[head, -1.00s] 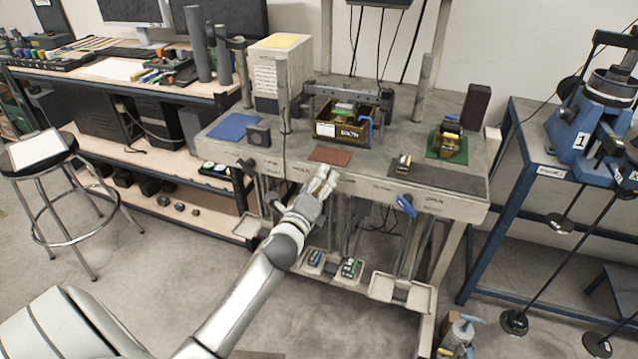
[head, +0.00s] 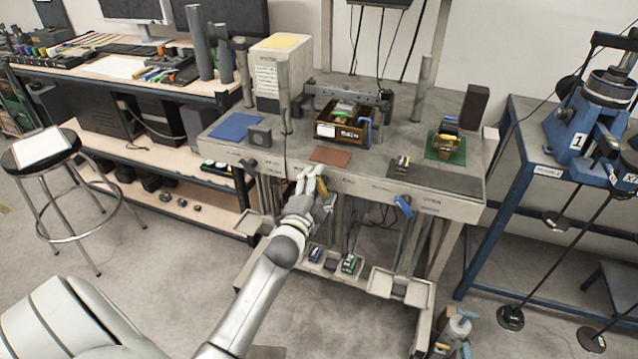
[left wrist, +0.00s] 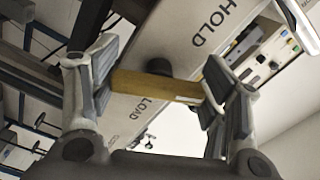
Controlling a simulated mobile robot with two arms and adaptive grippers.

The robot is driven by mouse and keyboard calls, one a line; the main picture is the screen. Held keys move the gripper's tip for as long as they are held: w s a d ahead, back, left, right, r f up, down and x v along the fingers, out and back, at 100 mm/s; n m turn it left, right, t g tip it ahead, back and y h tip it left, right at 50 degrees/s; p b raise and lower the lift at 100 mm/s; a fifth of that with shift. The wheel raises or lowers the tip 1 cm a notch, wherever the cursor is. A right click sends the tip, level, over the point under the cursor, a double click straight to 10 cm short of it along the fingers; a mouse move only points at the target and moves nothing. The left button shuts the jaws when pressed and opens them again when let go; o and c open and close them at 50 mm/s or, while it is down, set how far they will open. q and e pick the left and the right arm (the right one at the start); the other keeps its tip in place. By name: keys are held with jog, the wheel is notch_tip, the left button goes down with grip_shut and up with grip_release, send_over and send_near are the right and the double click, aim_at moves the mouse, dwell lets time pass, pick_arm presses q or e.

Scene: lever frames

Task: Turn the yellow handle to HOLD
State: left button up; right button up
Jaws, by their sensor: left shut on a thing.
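The yellow handle (left wrist: 155,86) is a short flat bar on a dark round hub at the bench's front face. In the left wrist view it spans the space between the finger pads of my left gripper (left wrist: 160,88), which is shut on it. The word HOLD is printed on the panel above the handle, and LOAD below it. In the head view my left gripper (head: 312,182) is at the front edge of the grey bench (head: 270,170), with a bit of yellow at its right side. The fingers hide most of the handle there. My right gripper is not in view.
A blue handle (head: 403,206) is on the same front face to the right, and a dark one (head: 248,166) to the left. A brown bin (head: 340,132) and a reddish mat (head: 330,156) lie on the bench top. Trays (head: 402,286) hang below. A stool (head: 42,150) stands left.

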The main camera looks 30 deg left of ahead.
pick_arm(q)
jog(key=shift+f+n+p, duration=0.15)
jog(key=shift+n+p, duration=0.45)
jog(key=shift+n, duration=1.6)
jog(key=o, duration=1)
jog(key=shift+o, duration=0.2)
jog(key=v, duration=1.2)
